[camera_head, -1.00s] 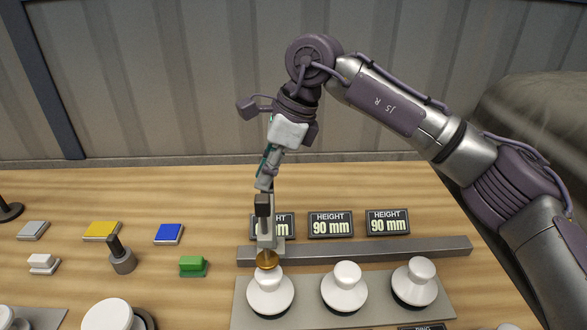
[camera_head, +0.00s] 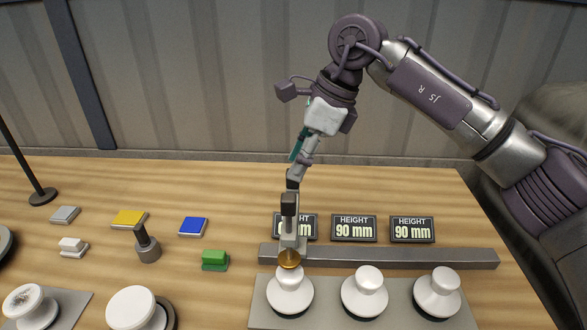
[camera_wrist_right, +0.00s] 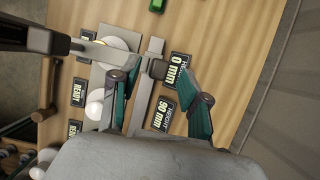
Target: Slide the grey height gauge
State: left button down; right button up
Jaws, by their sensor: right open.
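The grey height gauge (camera_head: 292,241) stands at the left end of a long grey rail (camera_head: 400,257). It has a dark block on top (camera_head: 289,203) and a brass tip (camera_head: 289,259) over the leftmost white insulator (camera_head: 289,293); I cannot tell whether the tip touches it. My right gripper (camera_head: 294,181) points down at the dark block. In the right wrist view its teal fingers (camera_wrist_right: 151,74) are apart, with the dark block (camera_wrist_right: 157,68) between their tips. My left gripper is out of view.
Two more white insulators (camera_head: 364,290) stand to the right on a grey plate (camera_head: 335,318). Displays reading 90 mm (camera_head: 354,229) stand behind the rail. Blue (camera_head: 193,226), yellow (camera_head: 129,218) and green (camera_head: 214,259) blocks and a dark peg (camera_head: 147,243) are to the left.

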jog(key=v, duration=0.9)
jog(key=shift+d+r, duration=0.1)
jog(key=shift+r, duration=0.1)
